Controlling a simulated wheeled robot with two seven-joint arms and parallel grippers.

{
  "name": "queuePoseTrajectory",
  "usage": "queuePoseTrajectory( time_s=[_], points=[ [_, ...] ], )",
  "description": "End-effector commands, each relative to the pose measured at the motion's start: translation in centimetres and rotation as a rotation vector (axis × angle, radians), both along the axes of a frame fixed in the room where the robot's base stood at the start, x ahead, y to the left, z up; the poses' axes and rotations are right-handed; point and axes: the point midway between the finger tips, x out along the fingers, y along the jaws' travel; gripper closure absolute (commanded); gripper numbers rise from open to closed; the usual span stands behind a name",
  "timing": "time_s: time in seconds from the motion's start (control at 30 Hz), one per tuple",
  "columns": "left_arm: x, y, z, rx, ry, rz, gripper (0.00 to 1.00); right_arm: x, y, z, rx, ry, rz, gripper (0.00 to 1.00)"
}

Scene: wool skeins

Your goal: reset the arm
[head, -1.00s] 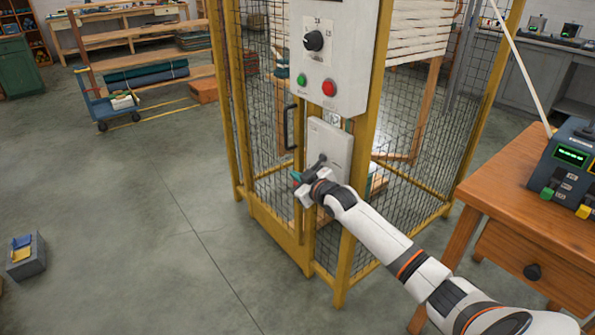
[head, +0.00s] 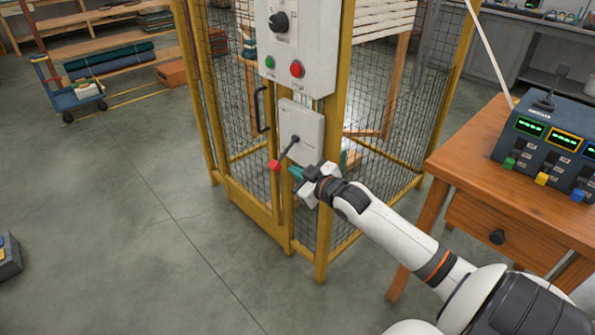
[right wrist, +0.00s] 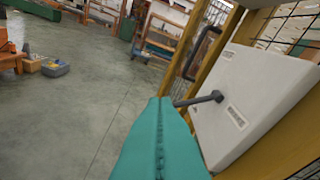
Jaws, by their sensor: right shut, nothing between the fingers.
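My right gripper (head: 297,174) has teal fingers and is shut and empty. In the head view it is just right of and slightly below a lever (head: 288,151) with a red end knob (head: 275,166), and looks apart from it. The lever sticks out of a white box (head: 300,118) on the yellow cage and points down to the left. In the right wrist view the closed teal fingers (right wrist: 160,145) fill the lower middle. The grey lever shaft (right wrist: 200,99) and the white box (right wrist: 250,100) are right of them. My left gripper is not in view.
The yellow mesh cage (head: 335,235) carries a control panel (head: 300,45) with a dial and green and red buttons above the box. A wooden table (head: 500,165) with a dark device (head: 555,140) stands at right. The floor at left is open.

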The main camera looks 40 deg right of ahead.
Motion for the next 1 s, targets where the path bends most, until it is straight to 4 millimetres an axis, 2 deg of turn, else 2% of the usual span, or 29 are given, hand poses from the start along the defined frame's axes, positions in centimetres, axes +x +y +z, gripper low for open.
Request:
queuePoseTrajectory(
  time_s=[0.57, 0.67, 0.77, 0.87, 1.0],
  points=[
    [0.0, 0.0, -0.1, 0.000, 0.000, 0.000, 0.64, -0.1, 0.0, 0.0, 0.000, 0.000, 0.000, 1.00],
    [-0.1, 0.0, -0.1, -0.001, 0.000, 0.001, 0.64, -0.3, 0.0, -1.0, 0.005, 0.019, -0.007, 1.00],
    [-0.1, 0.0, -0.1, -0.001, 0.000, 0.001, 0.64, -1.1, 0.2, -4.7, 0.024, 0.088, -0.028, 1.00],
    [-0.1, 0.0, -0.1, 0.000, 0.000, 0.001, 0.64, -2.9, 0.9, -10.8, 0.050, 0.206, -0.062, 1.00],
    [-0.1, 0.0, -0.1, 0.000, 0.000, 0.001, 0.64, -7.2, 2.9, -20.5, 0.085, 0.406, -0.106, 1.00]
  ],
)
